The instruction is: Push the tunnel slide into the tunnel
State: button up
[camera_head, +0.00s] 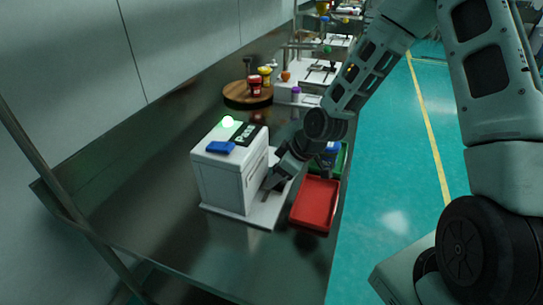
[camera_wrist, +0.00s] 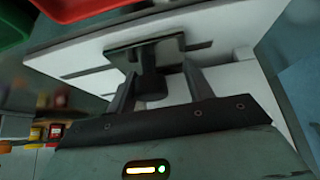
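The tunnel appears to be the white box-shaped machine (camera_head: 222,182) on the metal bench, with a dark label and a lit green lamp on top. My gripper (camera_head: 270,184) is low at the box's right side, above the white base plate (camera_head: 262,215). In the wrist view, my gripper's two fingers (camera_wrist: 158,82) stand apart on either side of a dark post (camera_wrist: 152,86) under a grey flat piece (camera_wrist: 135,52), perhaps the tunnel slide's handle. A pale gap shows between the post and the right finger. The slide is mostly hidden by my gripper in the head view.
A red tray (camera_head: 316,203) lies just right of the base plate, with a green tray (camera_head: 343,160) behind it. A blue item (camera_head: 221,147) lies on the box. A round wooden board (camera_head: 240,98) with small containers stands farther back. The near bench is clear.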

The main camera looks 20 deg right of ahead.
jog(key=shift+s+a, duration=1)
jog(key=o, duration=1.1)
jog(key=shift+r, duration=0.1)
jog(key=shift+p+v, duration=0.65)
jog(key=shift+v, duration=0.15)
jog(key=p+v, duration=0.6)
jog(key=v, duration=0.1)
jog(key=shift+s+d, duration=0.1)
jog(key=shift+d, duration=0.05)
